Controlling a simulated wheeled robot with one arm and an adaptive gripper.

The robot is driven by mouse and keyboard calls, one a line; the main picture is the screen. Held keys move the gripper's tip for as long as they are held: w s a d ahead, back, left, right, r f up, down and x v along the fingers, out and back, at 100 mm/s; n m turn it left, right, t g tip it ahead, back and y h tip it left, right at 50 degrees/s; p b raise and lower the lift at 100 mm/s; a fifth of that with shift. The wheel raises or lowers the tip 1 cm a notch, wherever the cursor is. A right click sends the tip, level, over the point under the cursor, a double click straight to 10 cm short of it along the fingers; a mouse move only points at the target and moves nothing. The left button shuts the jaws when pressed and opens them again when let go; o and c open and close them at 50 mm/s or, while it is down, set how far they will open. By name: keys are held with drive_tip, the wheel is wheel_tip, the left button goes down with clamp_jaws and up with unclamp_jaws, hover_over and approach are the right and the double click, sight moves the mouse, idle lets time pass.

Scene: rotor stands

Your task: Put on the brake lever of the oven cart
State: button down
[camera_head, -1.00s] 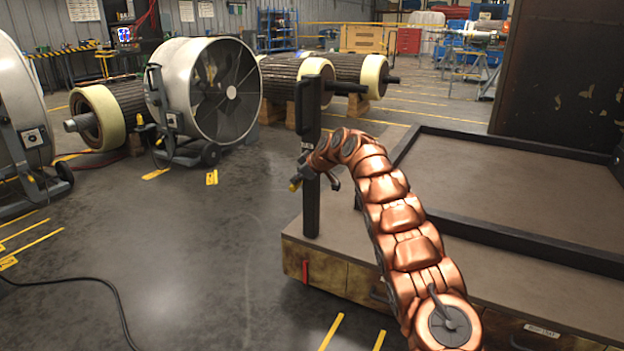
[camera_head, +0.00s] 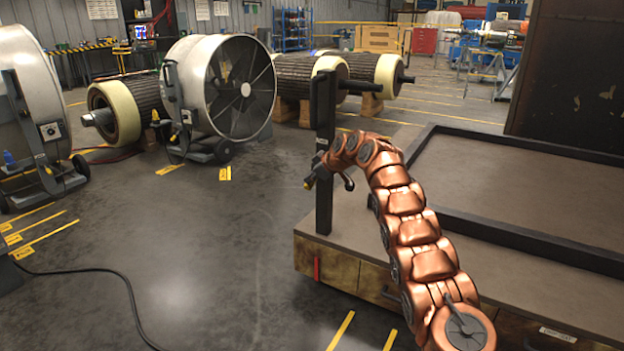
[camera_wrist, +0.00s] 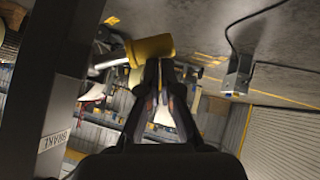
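The oven cart (camera_head: 450,248) has a low top with a black rim and a black upright post (camera_head: 324,205) at its near left corner. The post fills the left of the wrist view (camera_wrist: 38,95) and bears a white label reading BRAKE. The brake lever's yellow grip (camera_head: 308,184) is beside the post's left side; it also shows in the wrist view (camera_wrist: 150,46). My gripper (camera_wrist: 160,66) has its two black fingers close together, with their tips at the grip's lower edge. I cannot tell whether they touch it. In the head view my arm partly hides the gripper.
A big drum fan (camera_head: 222,90) and rotors (camera_head: 345,75) stand behind the cart on the left. A dark cabinet (camera_head: 570,80) is at the back right. A black cable (camera_head: 110,270) lies on the floor. The floor left of the cart is mostly clear.

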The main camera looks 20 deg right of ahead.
drive_tip(key=shift+a+f, duration=0.1)
drive_tip(key=shift+f, duration=0.05)
drive_tip(key=s+r, duration=0.8)
drive_tip(key=r, duration=0.2)
drive_tip(key=shift+s+d, duration=0.35)
drive_tip(key=shift+d, duration=0.05)
idle(0.4)
drive_tip(key=shift+r, duration=0.1)
idle(0.4)
